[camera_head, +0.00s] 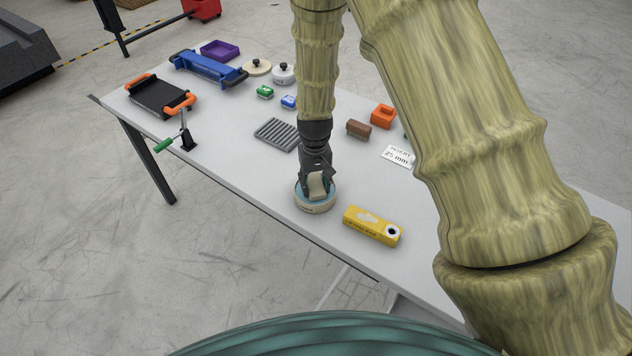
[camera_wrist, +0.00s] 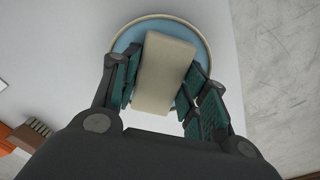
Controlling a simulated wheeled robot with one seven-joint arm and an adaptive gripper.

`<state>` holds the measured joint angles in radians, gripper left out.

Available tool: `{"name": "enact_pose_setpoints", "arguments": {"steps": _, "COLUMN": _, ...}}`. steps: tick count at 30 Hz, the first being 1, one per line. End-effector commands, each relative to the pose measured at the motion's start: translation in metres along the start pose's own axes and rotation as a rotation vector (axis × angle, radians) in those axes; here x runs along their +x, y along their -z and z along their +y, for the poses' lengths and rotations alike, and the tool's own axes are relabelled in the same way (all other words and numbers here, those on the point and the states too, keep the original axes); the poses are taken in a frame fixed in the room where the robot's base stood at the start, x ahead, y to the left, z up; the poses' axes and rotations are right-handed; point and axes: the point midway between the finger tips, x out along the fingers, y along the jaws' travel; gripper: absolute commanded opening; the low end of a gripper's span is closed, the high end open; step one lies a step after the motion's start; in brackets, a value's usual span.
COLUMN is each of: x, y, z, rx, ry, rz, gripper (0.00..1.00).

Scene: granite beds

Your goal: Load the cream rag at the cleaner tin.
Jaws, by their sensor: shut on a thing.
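The cream rag (camera_head: 318,186) is a pale folded block between the fingers of my gripper (camera_head: 318,188). In the wrist view the rag (camera_wrist: 163,72) is held between the teal finger pads of my gripper (camera_wrist: 164,88), slightly tilted in the picture. The cleaner tin (camera_head: 315,205) is round and low with a cream rim and a blue inside. It stands near the front edge of the table, directly beneath the rag. In the wrist view the tin (camera_wrist: 126,40) surrounds the rag's far end. I cannot tell whether the rag touches the blue surface.
A yellow box (camera_head: 372,226) lies just right of the tin. The white table (camera_head: 240,176) is clear left of the tin.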

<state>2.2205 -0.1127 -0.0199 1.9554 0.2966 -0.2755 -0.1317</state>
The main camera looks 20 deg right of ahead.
Motion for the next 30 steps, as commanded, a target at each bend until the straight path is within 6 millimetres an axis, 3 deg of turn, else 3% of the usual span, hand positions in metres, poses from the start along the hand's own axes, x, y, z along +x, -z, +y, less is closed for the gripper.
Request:
{"name": "enact_pose_setpoints", "arguments": {"steps": 8, "x": 0.0035, "y": 0.0, "z": 0.0, "rx": 0.0, "ry": 0.0, "rz": 0.0, "gripper": 0.25}}
{"name": "enact_pose_setpoints", "arguments": {"steps": 9, "x": 0.0035, "y": 0.0001, "z": 0.0, "rx": 0.0, "ry": 0.0, "rz": 0.0, "gripper": 0.46}}
{"name": "enact_pose_setpoints", "arguments": {"steps": 13, "x": 0.0032, "y": 0.0001, "z": 0.0, "rx": 0.0, "ry": 0.0, "rz": 0.0, "gripper": 0.69}}
{"name": "enact_pose_setpoints", "arguments": {"steps": 20, "x": 0.0032, "y": 0.0, "z": 0.0, "rx": 0.0, "ry": 0.0, "rz": 0.0, "gripper": 0.69}}
{"name": "enact_pose_setpoints", "arguments": {"steps": 23, "x": 0.0032, "y": 0.0, "z": 0.0, "rx": 0.0, "ry": 0.0, "rz": 0.0, "gripper": 0.54}}
{"name": "enact_pose_setpoints", "arguments": {"steps": 30, "x": 0.0032, "y": 0.0, "z": 0.0001, "rx": 0.0, "ry": 0.0, "rz": 0.0, "gripper": 0.53}}
